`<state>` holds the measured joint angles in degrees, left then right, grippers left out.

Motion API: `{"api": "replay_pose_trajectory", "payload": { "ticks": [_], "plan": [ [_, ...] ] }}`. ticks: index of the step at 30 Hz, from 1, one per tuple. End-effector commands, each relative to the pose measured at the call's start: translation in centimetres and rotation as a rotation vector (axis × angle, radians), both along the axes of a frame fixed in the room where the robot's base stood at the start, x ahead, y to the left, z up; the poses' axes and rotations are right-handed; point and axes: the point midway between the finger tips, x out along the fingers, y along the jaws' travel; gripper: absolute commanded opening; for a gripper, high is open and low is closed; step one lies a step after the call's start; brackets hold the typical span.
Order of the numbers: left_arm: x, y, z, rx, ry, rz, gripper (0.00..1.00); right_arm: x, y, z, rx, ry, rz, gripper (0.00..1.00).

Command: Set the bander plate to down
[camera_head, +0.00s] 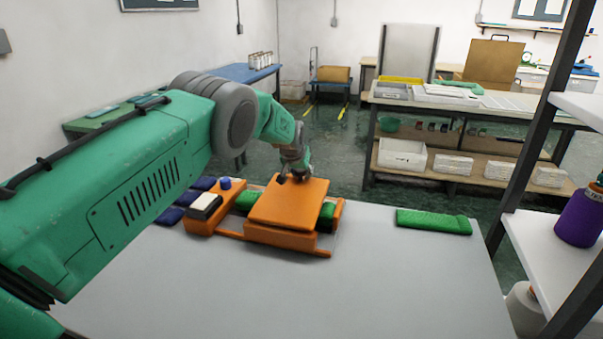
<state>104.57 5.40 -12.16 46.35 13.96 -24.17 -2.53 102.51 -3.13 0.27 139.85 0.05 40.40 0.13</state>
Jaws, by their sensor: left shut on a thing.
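The bander plate (288,205) is a flat orange plate over an orange base (280,238) on the grey table. Green knitted material (326,215) shows on both sides under the plate. The plate looks close above the base; whether it is fully down I cannot tell. My left gripper (296,176) is at the plate's far edge, reaching in from the left. It is shut on the plate, though its fingertips are small and partly hidden. My right gripper is out of view.
Dark blue folded pieces (170,214) lie farther left. A green folded piece (433,221) lies on the right. The front tabletop (330,295) is clear. A shelf post (535,130) stands at right.

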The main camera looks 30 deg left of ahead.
Motion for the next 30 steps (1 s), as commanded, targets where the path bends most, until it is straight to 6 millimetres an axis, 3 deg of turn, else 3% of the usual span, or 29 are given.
{"api": "replay_pose_trajectory", "payload": {
  "ticks": [9, 10, 12, 23, 30],
  "plan": [
    [0.1, 0.1, 0.1, 0.002, -0.004, 0.001, 0.00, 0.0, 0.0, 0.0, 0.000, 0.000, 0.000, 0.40],
    [0.1, 0.1, 0.1, 0.001, -0.003, 0.001, 0.35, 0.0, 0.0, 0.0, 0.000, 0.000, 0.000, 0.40],
    [0.0, 0.1, 0.0, 0.001, -0.003, 0.001, 0.52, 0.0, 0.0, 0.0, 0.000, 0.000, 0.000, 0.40],
    [-0.1, 0.0, 0.3, 0.000, -0.001, 0.000, 0.52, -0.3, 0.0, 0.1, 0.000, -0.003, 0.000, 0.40],
    [-1.6, -0.4, 2.6, -0.001, 0.000, 0.001, 0.52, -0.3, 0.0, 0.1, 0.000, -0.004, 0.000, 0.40]
  ]
}}
